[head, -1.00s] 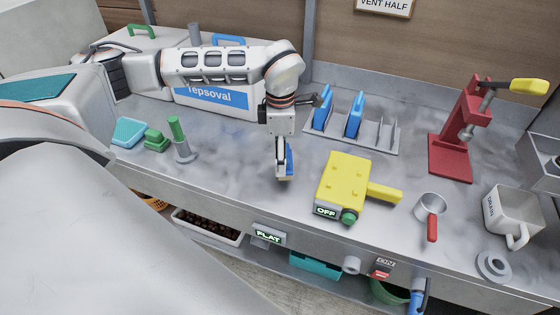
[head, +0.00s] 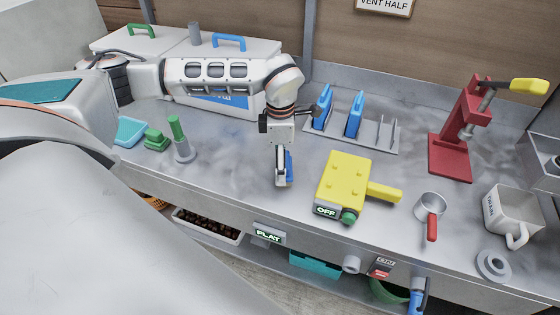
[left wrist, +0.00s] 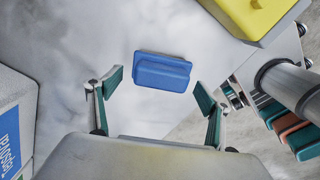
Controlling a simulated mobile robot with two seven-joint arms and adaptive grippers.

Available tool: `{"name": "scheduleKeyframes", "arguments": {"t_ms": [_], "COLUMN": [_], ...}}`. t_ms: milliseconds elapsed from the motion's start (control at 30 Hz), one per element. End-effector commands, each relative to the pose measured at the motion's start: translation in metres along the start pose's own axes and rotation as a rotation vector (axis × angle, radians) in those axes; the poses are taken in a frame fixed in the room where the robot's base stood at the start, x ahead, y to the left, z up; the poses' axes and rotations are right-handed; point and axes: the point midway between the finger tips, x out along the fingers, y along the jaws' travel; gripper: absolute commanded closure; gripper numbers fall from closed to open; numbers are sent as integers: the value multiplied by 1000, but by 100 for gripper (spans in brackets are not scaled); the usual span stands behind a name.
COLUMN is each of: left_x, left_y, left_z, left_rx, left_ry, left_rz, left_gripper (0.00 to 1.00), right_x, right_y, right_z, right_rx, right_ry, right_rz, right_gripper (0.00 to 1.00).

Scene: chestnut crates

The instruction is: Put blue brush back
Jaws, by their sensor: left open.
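The blue brush (left wrist: 162,72) lies on the grey counter, seen from above as a blue block in the left wrist view. In the head view it is a small blue patch (head: 289,165), mostly hidden by my left gripper. My left gripper (head: 283,183) points down over it. In the left wrist view the gripper (left wrist: 159,88) is open, its fingers on either side of the brush and apart from it. A grey slotted rack (head: 375,145) holds two upright blue pieces (head: 323,108) (head: 354,114) at its left; slots at its right are empty. My right gripper is not in view.
A yellow box (head: 345,180) marked OFF stands right of the gripper. The counter's front edge is close.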

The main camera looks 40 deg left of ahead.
Motion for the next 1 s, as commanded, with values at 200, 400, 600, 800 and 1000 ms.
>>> {"name": "scheduleKeyframes", "arguments": {"t_ms": [200, 400, 600, 800, 1000], "left_x": [-30, -72, -104, -118, -120], "left_y": [2, 2, 1, 0, 0], "left_z": [1, 1, 0, 0, 0], "left_rx": [0, 0, 0, -1, 0], "left_ry": [-4, -4, -2, -1, 0], "left_rz": [5, 5, 3, 1, 0], "left_gripper": [21, 21, 21, 21, 21], "right_x": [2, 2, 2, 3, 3], "right_y": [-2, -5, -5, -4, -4], "right_z": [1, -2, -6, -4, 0], "right_rx": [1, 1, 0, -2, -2], "right_ry": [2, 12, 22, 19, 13], "right_rz": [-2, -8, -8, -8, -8], "right_gripper": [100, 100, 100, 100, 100]}}
